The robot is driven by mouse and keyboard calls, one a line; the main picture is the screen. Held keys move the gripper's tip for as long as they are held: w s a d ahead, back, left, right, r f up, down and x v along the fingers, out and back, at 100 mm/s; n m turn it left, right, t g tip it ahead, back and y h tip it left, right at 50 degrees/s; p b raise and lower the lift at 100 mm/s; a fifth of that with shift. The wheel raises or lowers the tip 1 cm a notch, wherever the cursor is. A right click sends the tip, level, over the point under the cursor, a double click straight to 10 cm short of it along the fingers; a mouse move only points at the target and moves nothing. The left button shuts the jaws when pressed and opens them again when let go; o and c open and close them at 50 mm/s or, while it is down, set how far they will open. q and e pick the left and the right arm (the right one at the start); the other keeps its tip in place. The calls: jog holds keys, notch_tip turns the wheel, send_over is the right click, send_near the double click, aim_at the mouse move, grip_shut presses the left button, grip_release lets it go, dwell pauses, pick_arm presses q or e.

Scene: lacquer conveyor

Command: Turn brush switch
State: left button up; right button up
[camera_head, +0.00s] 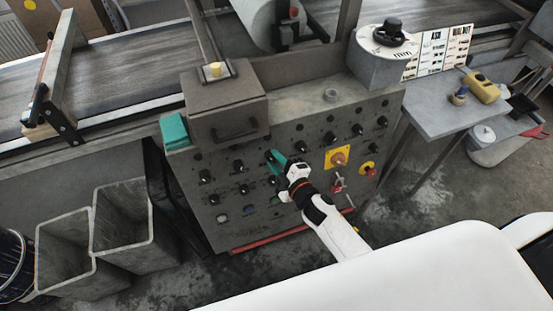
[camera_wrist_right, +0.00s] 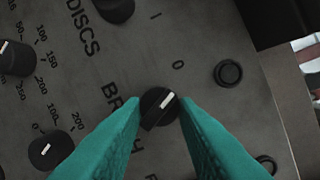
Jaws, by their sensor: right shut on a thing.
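The brush switch is a black rotary knob (camera_wrist_right: 158,108) with a white pointer mark, on the grey control panel (camera_head: 222,178). The white mark points up and to the right, roughly to the "0" side. My right gripper (camera_head: 274,161) is at the panel, and its teal fingertips (camera_wrist_right: 160,104) are shut on the knob, one on each side. In the head view the knob is hidden by the gripper. My left gripper is not in view.
Other black knobs (camera_wrist_right: 49,151) and a dark button (camera_wrist_right: 228,74) sit close around the fingers. A yellow-backed switch (camera_head: 337,158) is to the right on the panel. A grey box (camera_head: 225,105) and teal block (camera_head: 174,131) are above. Grey bins (camera_head: 130,226) stand left.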

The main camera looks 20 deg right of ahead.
jog(key=shift+n, duration=0.4)
jog(key=o, duration=1)
jog(key=shift+c, duration=0.2)
jog(key=b+v, duration=0.1)
jog(key=v, duration=1.1)
jog(key=shift+d, duration=0.1)
